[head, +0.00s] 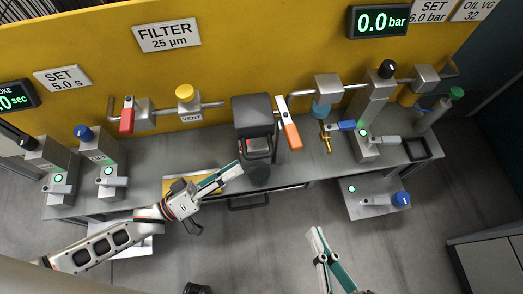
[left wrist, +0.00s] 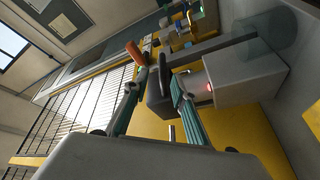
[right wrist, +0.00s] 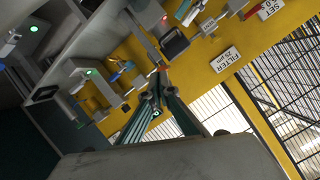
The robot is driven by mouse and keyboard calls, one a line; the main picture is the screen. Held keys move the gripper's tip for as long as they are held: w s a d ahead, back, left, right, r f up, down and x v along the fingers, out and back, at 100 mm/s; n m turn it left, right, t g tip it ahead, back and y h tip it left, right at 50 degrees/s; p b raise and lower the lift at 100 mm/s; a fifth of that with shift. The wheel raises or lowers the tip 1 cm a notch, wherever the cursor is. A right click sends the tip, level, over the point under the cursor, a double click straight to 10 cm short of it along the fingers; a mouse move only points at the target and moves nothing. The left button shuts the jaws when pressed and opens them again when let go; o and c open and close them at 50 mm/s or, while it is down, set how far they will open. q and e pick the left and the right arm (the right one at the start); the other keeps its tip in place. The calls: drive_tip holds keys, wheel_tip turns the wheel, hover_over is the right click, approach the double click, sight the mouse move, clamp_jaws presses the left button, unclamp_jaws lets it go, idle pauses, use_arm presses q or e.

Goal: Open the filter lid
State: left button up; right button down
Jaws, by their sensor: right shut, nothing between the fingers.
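The filter is a grey housing with a dark lid (head: 252,108) on the yellow panel, and a small red light shows on its front. The lid looks closed. In the left wrist view the grey filter body (left wrist: 243,75) shows its red light, with the dark lid (left wrist: 158,92) behind the fingers. My left gripper (head: 238,168) is in front of and below the filter; its fingers (left wrist: 158,88) are apart and appear empty. My right gripper (head: 317,232) is shut and empty, in front of the bench and right of the filter. The right wrist view shows its fingertips together (right wrist: 157,84).
A red valve handle (head: 127,115) stands left of the filter and an orange handle (head: 290,137) close on its right. A yellow vent knob (head: 184,92) sits on the pipe. Clamp stations stand on the bench (head: 325,180) at both sides.

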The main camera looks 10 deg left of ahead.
sight(257, 156)
use_arm(q)
drive_tip(key=shift+n, duration=0.3)
drive_tip(key=x, duration=0.2)
drive_tip(key=b+x, duration=0.1)
drive_tip(key=x, duration=0.4)
drive_tip(key=shift+w+d+f+b, duration=0.15)
drive_tip(key=shift+d+f+b, duration=0.1)
drive_tip(key=shift+d+b, duration=0.15)
use_arm(e)
drive_tip(key=shift+s+a+f+m, duration=0.25)
drive_tip(key=shift+s+a+m, duration=0.3)
drive_tip(key=shift+m, duration=0.15)
use_arm(q)
drive_tip(key=shift+c, duration=0.2)
clamp_jaws()
